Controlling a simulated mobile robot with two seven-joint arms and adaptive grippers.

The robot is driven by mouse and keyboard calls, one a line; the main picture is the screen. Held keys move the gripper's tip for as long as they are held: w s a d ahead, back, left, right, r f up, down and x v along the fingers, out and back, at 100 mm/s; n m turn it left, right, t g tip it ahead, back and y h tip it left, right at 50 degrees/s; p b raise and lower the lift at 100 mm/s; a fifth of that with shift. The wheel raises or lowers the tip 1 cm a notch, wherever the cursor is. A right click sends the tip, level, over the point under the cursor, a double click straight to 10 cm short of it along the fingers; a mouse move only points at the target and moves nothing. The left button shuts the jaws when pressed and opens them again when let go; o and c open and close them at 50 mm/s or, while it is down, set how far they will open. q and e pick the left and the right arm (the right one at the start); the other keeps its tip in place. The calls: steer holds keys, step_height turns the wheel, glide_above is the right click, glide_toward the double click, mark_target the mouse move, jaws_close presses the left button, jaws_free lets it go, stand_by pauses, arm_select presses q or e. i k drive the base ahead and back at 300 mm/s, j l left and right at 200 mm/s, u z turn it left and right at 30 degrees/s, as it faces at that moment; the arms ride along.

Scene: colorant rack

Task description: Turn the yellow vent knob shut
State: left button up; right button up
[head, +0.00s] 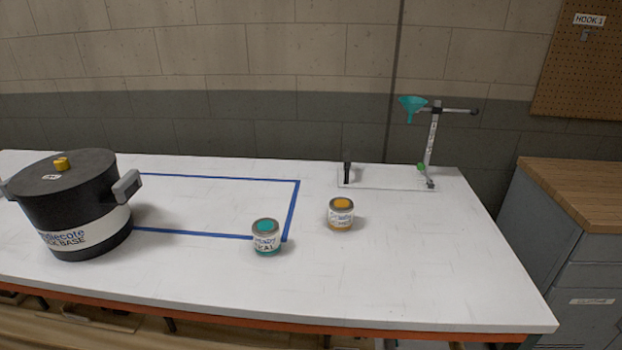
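The yellow vent knob (62,163) sits on the lid of a large black pot (78,205) at the left of the white table. The pot has grey side handles and a white label band, partly readable as "BASE". A small white tag lies on the lid beside the knob. Whether the knob is open or shut is too small to tell. Neither of my grippers shows in the head view.
A teal-lidded can (266,238) and a yellow-lidded can (340,214) stand on the table (400,270), right of the pot. Blue tape (292,212) outlines a rectangle. A stand (432,145) holds a teal funnel (412,107) at the back right. The front right is clear.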

mark_target(62, 163)
steer(key=u, duration=1.45)
steer(key=z, duration=0.4)
steer(key=i+j+z, duration=0.1)
steer(key=j+z, duration=1)
steer(key=j, duration=0.75)
steer(key=k, duration=0.05)
